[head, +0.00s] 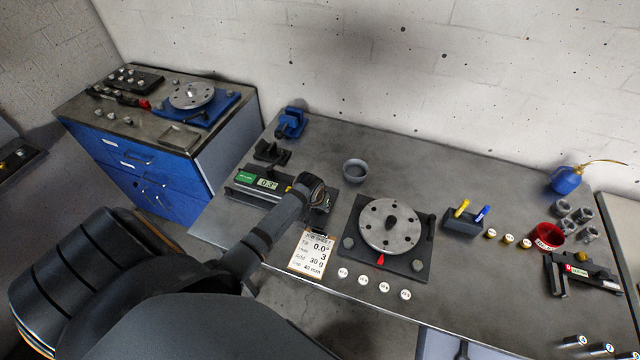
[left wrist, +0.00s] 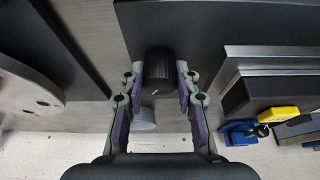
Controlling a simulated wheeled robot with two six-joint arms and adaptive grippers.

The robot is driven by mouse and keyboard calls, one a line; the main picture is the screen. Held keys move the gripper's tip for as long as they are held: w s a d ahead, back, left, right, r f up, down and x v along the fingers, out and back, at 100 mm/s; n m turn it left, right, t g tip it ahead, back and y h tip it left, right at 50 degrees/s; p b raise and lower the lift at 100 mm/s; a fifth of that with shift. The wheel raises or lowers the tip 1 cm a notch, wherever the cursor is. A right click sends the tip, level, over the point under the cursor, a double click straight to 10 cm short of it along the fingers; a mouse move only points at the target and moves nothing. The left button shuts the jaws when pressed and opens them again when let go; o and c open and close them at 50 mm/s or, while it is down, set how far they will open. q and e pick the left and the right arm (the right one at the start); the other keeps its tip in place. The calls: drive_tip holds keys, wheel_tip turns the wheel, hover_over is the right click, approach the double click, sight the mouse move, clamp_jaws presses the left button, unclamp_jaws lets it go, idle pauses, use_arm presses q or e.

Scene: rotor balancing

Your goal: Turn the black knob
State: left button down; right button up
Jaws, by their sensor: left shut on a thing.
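The black knob (left wrist: 160,65), with a small white mark, shows in the left wrist view on the edge of a dark panel (left wrist: 205,18). My left gripper (left wrist: 160,78) has a finger on each side of the knob and is shut on it. In the head view my left gripper (head: 318,196) is at the right end of a black device whose display (head: 268,184) reads 0.3°. The gripper and arm hide the knob there. My right gripper is in neither view.
A rotor disc (head: 390,224) on a black base (head: 358,258) stands right of the gripper. A job sheet (head: 312,252) lies in front and a grey bowl (head: 355,169) behind. A blue vise (head: 291,122) is at the back left. The bench behind the rotor is clear.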

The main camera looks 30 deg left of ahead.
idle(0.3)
use_arm(q)
drive_tip(key=c, duration=1)
unclamp_jaws()
drive_tip(key=shift+s+r, duration=0.1)
drive_tip(key=shift+r, duration=0.2)
drive_tip(key=v, duration=1.1)
drive_tip(key=shift+s+r, duration=0.15)
